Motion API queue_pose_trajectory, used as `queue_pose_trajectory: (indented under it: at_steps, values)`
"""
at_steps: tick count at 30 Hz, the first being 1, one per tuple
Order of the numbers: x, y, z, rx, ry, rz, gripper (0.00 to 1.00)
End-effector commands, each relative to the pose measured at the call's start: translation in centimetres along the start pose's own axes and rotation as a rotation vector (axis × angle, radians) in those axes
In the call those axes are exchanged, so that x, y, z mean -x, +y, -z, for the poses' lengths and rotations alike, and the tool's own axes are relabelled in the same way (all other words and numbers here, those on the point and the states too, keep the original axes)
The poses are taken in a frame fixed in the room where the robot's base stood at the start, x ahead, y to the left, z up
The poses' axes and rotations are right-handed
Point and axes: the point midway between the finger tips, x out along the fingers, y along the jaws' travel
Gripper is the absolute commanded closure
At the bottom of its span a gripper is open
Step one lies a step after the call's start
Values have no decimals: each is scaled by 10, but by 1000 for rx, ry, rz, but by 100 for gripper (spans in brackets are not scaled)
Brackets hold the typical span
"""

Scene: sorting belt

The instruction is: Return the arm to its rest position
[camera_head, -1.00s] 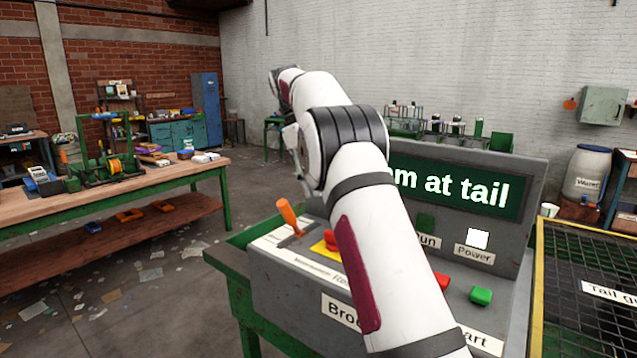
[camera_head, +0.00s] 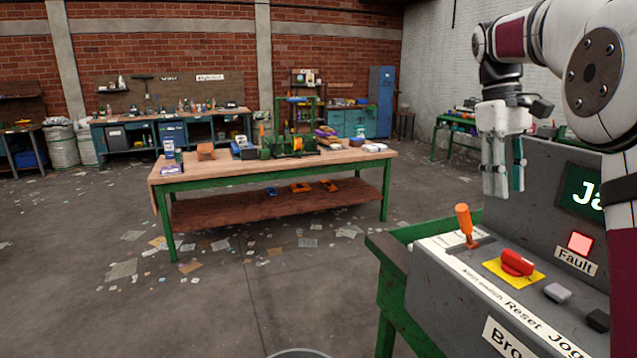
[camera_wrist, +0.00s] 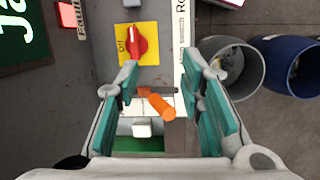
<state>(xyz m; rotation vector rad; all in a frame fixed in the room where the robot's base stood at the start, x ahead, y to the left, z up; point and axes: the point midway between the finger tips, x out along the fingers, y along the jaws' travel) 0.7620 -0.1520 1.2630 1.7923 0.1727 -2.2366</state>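My arm comes in from the right edge of the head view, bent, with my gripper (camera_head: 506,190) hanging fingers down in the air above the back left of the grey control console (camera_head: 455,290). In the wrist view my gripper (camera_wrist: 170,82) has its teal-padded fingers spread apart with nothing held between them. The orange lever (camera_wrist: 156,104) on the console shows below, between the fingers; it also shows in the head view (camera_head: 464,225), standing tilted. I cannot tell the exact height of the fingertips above the console.
A red rotary switch (camera_head: 517,262) on a yellow plate and a lit red Fault lamp (camera_head: 580,243) are on the console. A grey bin (camera_wrist: 232,65) and a blue bin (camera_wrist: 290,68) stand beside it. A wooden workbench (camera_head: 280,168) stands further back; open floor lies between.

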Motion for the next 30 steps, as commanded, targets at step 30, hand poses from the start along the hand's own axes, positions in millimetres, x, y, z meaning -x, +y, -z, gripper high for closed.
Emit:
queue_pose_trajectory:
  at_steps: [30]
  values:
    - [-124,-223,-202,-275,561,35,65]
